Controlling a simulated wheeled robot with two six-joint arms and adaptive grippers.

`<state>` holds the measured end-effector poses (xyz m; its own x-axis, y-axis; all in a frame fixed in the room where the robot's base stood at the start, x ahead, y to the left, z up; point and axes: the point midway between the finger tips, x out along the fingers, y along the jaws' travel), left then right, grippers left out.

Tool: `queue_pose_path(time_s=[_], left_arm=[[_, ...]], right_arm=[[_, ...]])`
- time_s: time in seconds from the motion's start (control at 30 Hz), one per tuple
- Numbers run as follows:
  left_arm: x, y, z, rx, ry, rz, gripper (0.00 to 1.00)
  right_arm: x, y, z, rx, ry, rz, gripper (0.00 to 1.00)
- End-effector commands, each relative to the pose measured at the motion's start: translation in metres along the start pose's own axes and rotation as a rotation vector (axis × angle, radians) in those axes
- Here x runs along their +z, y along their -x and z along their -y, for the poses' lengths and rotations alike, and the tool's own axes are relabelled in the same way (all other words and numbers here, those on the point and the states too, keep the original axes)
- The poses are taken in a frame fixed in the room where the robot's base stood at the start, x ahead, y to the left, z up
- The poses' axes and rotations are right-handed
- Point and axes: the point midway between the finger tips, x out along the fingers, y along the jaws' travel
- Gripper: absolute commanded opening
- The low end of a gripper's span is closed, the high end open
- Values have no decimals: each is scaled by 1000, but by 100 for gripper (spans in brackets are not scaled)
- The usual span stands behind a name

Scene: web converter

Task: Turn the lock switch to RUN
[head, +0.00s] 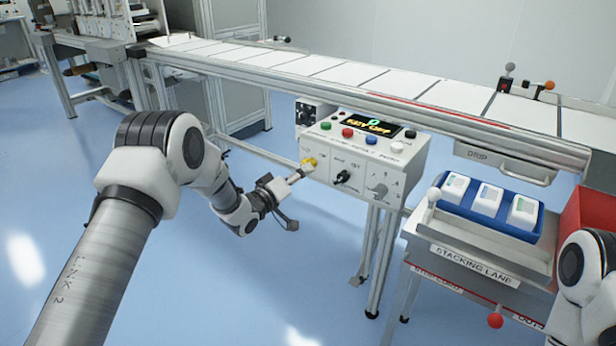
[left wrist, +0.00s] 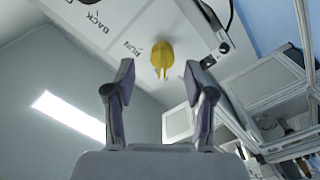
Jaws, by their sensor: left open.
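The yellow lock switch (head: 309,162) is on the left of the control box's front face. In the left wrist view the yellow switch (left wrist: 162,55) is beyond the fingertips, with narrow prongs pointing down in the picture. The printed word RUN is beside it on the left, with BACK farther off. My left gripper (head: 299,174) is close in front of the switch in the head view. In the left wrist view its two fingers (left wrist: 160,85) are apart with nothing between them; the switch lies ahead of the gap. My right gripper is out of view; only part of that arm shows.
The control box (head: 415,165) carries several coloured buttons, a lit display (head: 368,125) and a black knob (head: 343,177). The conveyor (head: 290,65) runs behind and above it. A stacking bench (head: 440,233) with a blue tray (head: 530,237) stands at right. The floor at left is clear.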

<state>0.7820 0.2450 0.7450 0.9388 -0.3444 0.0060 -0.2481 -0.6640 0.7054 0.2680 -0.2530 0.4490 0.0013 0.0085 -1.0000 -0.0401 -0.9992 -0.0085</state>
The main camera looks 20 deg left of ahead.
Motion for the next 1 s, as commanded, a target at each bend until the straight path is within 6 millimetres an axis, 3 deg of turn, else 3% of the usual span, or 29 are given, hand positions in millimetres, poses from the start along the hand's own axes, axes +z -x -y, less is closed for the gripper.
queue_pose_path(time_s=[0.2,0.5,0.57,0.67,1.0], left_arm=[[2,-37,2,-3,-1,0,54],[1,-44,2,-6,2,1,54],[1,-44,2,-6,1,1,36],[2,-44,2,-6,1,1,1],[2,-44,2,-6,-14,2,0]], right_arm=[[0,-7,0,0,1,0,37],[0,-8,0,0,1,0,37],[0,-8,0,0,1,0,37],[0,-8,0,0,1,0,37],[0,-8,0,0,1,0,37]])
